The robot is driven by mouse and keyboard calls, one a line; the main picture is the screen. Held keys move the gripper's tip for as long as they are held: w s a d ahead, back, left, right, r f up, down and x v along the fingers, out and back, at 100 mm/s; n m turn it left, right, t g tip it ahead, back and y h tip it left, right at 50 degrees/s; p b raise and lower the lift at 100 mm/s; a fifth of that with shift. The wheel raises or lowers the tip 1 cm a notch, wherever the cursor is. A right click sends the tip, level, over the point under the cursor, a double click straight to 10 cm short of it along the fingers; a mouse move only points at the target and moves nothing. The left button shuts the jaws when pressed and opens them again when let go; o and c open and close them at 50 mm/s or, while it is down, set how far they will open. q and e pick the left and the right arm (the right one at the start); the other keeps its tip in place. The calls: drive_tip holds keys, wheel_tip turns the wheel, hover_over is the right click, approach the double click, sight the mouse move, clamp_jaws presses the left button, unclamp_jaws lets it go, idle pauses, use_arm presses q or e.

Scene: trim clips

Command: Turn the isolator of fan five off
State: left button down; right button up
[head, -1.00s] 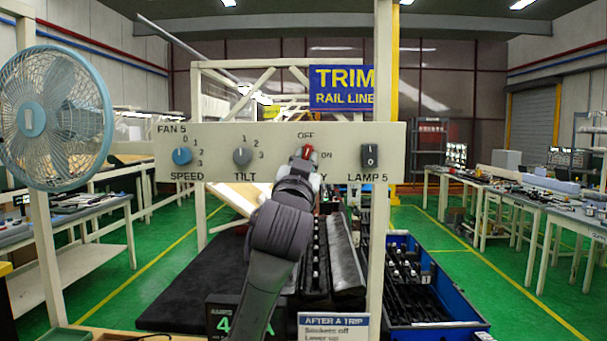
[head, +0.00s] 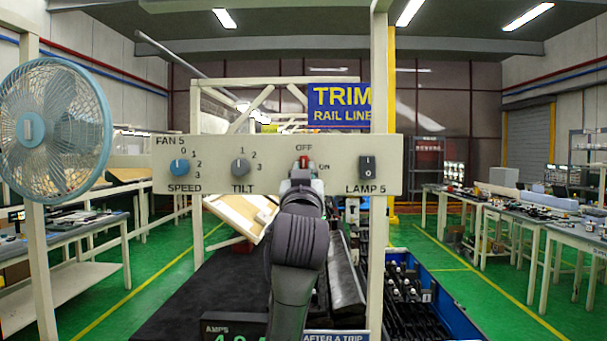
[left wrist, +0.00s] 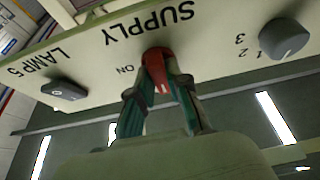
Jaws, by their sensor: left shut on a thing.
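The pale control panel (head: 215,178) marked FAN 5 faces me. Its red isolator knob (head: 304,161) sits below the word OFF, with ON to its right; it also shows in the left wrist view (left wrist: 156,66), above the word SUPPLY in the head view's sense, beside ON. Its white mark points away from the lettering SUPPLY, toward the OFF side. My left gripper (left wrist: 160,84) is shut on the knob, one finger on each side. In the head view my arm hides the SUPPLY label and the fingers. The blue fan (head: 53,128) stands at the left. My right gripper is out of view.
A post (head: 377,240) stands right of my arm. A blue crate (head: 450,300) is below right.

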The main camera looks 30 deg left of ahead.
use_arm(q)
drive_tip(key=c, duration=1.1)
unclamp_jaws()
drive_tip(key=v, duration=1.2)
drive_tip(key=shift+f, duration=0.1)
drive_tip(key=shift+w, duration=0.1)
